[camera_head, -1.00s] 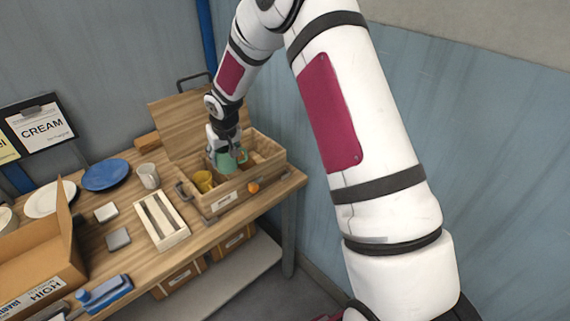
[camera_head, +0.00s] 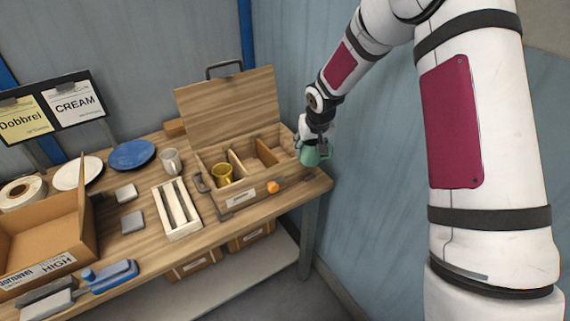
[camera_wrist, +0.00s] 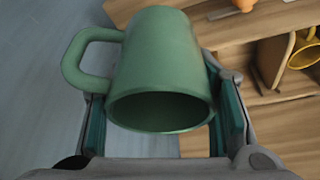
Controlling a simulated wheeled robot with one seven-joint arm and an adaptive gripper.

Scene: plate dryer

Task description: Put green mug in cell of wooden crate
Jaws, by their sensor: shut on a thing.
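My gripper (camera_head: 317,137) is shut on the green mug (camera_head: 309,154), at the right end of the wooden crate (camera_head: 212,204). In the wrist view the green mug (camera_wrist: 160,60) sits between the two fingers, with its open mouth toward the camera and its handle to the left. The crate is open, its lid (camera_head: 230,103) raised at the back, and dividers split it into cells. A yellow mug (camera_head: 221,174) stands in the left cell; the cells to its right look empty. The mug hides part of the crate's right end.
An orange ball-like thing (camera_head: 273,187) is at the crate's front. Left of the crate are a white mug (camera_head: 171,162), a slotted wooden tray (camera_head: 161,212), a blue plate (camera_head: 131,154) and a cardboard box (camera_head: 40,229). The wall is close on the right.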

